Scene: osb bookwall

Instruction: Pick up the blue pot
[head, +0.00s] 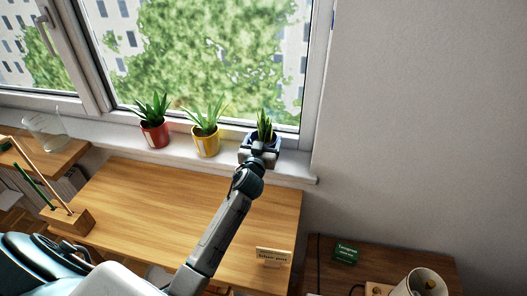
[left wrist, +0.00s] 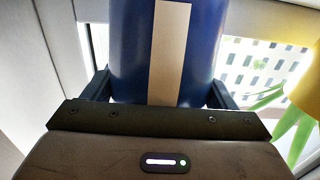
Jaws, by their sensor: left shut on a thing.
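The blue pot (head: 250,137) with a green plant stands upright at the right end of the white windowsill in the head view. My left gripper (head: 259,150) is at its near side and partly covers it. In the left wrist view the blue pot (left wrist: 197,50) with a pale vertical label fills the space between the two fingers of my left gripper (left wrist: 165,90). The gripper is shut on the pot. I cannot tell whether the pot's base touches the sill. My right gripper is not in view.
A yellow pot (head: 206,146) and a red pot (head: 154,135) with plants stand left on the sill (head: 180,160). The window is behind. A wooden desk (head: 150,205) below holds a "blue pot" card (head: 273,257). A glass (head: 43,130) is far left.

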